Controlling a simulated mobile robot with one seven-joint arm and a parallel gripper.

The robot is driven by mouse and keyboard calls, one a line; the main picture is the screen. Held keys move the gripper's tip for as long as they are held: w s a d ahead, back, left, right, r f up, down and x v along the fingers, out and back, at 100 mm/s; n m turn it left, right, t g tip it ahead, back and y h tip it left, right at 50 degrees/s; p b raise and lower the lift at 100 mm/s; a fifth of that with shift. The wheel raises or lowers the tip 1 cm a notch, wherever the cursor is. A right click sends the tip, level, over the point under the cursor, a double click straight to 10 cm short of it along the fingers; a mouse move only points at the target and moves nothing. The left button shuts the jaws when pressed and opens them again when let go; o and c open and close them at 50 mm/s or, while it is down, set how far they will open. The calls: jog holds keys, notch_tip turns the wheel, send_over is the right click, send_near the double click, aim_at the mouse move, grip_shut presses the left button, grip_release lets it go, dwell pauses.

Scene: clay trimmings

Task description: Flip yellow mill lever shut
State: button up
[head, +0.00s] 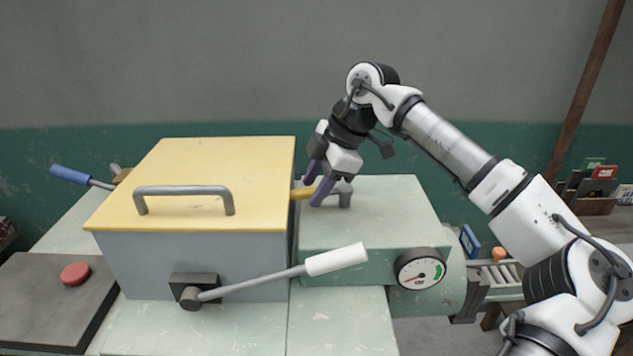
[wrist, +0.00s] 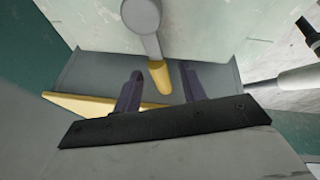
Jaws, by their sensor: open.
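The yellow-tipped lever (head: 302,193) sits on top of the pale green mill housing (head: 400,205), just right of the yellow-lidded box. Its grey arm lies low, with the yellow grip pointing left toward the box. In the wrist view the yellow grip (wrist: 160,77) lies between my two purple fingers, with space on both sides. My gripper (head: 316,186) is open around the grip, fingers pointing down; it also shows in the wrist view (wrist: 162,90). In the head view the fingers partly hide the lever.
The box's yellow lid (head: 190,160) with a grey handle stands close left of my gripper. A white-gripped lever (head: 336,259) juts across the front. A blue-gripped lever (head: 70,175) is at the left, near a red button (head: 75,273). A gauge (head: 419,268) is at the right.

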grip_shut()
jog(key=shift+w+f+m+t+b, duration=0.2)
jog(key=shift+w+m+t+b, duration=0.15)
jog(key=shift+m+b, duration=0.45)
jog(key=shift+w+a+r+m+t+b, duration=0.1)
jog(key=shift+w+r+m+t+b, duration=0.15)
jog(key=shift+w+m+b, duration=0.35)
jog(key=shift+s, duration=0.2)
grip_release()
